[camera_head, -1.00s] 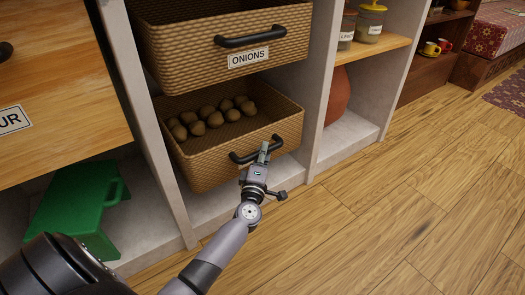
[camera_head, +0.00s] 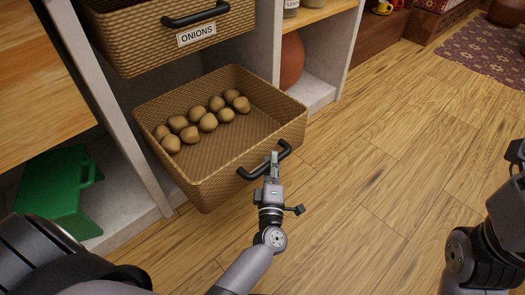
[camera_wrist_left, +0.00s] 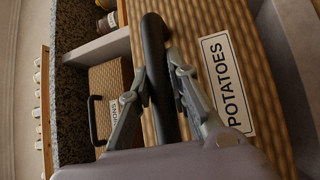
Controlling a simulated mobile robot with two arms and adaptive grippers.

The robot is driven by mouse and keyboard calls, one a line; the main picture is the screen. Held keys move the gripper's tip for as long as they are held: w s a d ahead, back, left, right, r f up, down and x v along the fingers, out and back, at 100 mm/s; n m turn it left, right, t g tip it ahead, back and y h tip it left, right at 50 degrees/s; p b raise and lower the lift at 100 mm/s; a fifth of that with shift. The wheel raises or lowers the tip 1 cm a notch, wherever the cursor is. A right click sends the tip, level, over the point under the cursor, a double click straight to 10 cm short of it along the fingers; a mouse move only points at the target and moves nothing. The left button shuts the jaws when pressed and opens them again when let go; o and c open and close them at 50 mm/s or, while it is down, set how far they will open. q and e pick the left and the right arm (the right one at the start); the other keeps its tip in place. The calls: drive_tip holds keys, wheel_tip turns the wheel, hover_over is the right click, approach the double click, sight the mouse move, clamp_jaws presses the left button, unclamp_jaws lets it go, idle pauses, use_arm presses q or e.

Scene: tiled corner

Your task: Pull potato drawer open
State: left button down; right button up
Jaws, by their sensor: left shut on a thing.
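The potato drawer (camera_head: 190,193) is a woven basket pulled well out of the lower shelf space, with several potatoes (camera_head: 208,121) lying in its left and back part. Its black handle (camera_head: 248,174) is on the front face. My left gripper (camera_head: 273,163) is shut on this handle. In the left wrist view the two fingers (camera_wrist_left: 156,88) sit on either side of the black handle bar (camera_wrist_left: 157,60), beside the POTATOES label (camera_wrist_left: 227,85). My right gripper (camera_head: 517,152) shows only partly at the right edge, and its fingers cannot be made out.
The onions drawer (camera_head: 140,38) sits above, with its own black handle (camera_head: 195,14). A green step stool (camera_head: 58,190) stands in the left bay. A terracotta vase (camera_head: 291,60) stands in the bay to the right. The wooden floor (camera_head: 380,150) to the right is clear.

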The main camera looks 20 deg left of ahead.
use_arm(q)
drive_tip(key=shift+s+d, duration=0.15)
drive_tip(key=shift+d, duration=0.2)
drive_tip(key=c, duration=1.5)
unclamp_jaws()
drive_tip(key=v, duration=1.2)
drive_tip(key=shift+a, duration=0.1)
